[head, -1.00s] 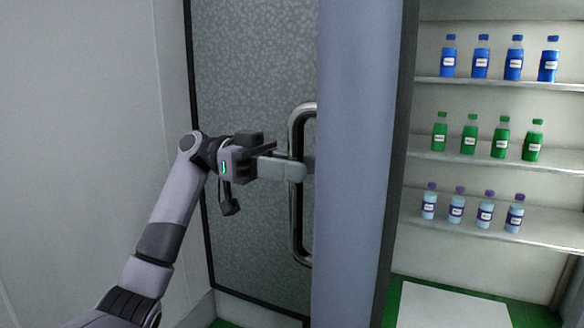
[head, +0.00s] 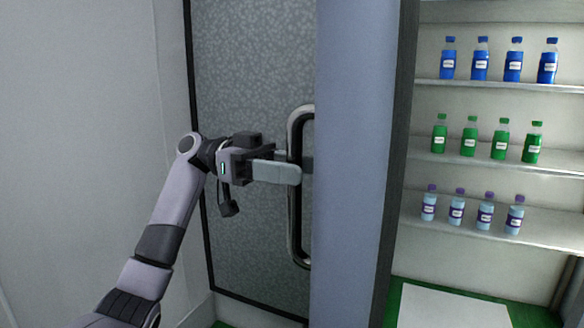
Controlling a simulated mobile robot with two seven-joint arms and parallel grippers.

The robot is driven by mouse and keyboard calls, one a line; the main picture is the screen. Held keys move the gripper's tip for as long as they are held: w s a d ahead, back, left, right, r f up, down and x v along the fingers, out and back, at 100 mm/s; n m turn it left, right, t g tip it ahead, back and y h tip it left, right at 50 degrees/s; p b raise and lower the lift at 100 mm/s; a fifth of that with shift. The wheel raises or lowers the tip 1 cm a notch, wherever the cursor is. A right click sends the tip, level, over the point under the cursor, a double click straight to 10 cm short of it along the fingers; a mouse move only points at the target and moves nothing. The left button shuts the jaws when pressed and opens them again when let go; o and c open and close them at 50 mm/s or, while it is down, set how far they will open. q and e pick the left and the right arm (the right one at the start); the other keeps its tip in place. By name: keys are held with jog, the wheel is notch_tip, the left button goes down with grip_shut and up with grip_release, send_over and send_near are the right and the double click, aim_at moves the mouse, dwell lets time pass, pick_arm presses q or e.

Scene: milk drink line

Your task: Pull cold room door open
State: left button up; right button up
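The cold room door (head: 255,60) has a speckled grey panel with a dark frame and a thick blue-grey edge (head: 352,150). It stands ajar, with lit shelves visible to its right. A curved metal handle (head: 294,225) is mounted upright on the panel. My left gripper (head: 293,168) is at the upper part of the handle, its fingers on either side of the bar. The near finger crosses in front of the bar; the far finger is partly hidden behind it. The fingers look spread, with a gap between them. My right gripper is not in view.
Shelves (head: 490,88) at the right hold rows of blue bottles (head: 480,62), green bottles (head: 469,138) and pale bottles with purple caps (head: 457,208). A white mat (head: 450,308) lies on the green floor. A plain grey wall (head: 80,120) is at the left.

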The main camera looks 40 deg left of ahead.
pick_arm(q)
jog(key=s+a, duration=0.1)
jog(key=a, duration=0.6)
jog(key=shift+b, duration=0.3)
jog(key=shift+s+a, duration=0.1)
jog(key=shift+s, duration=0.05)
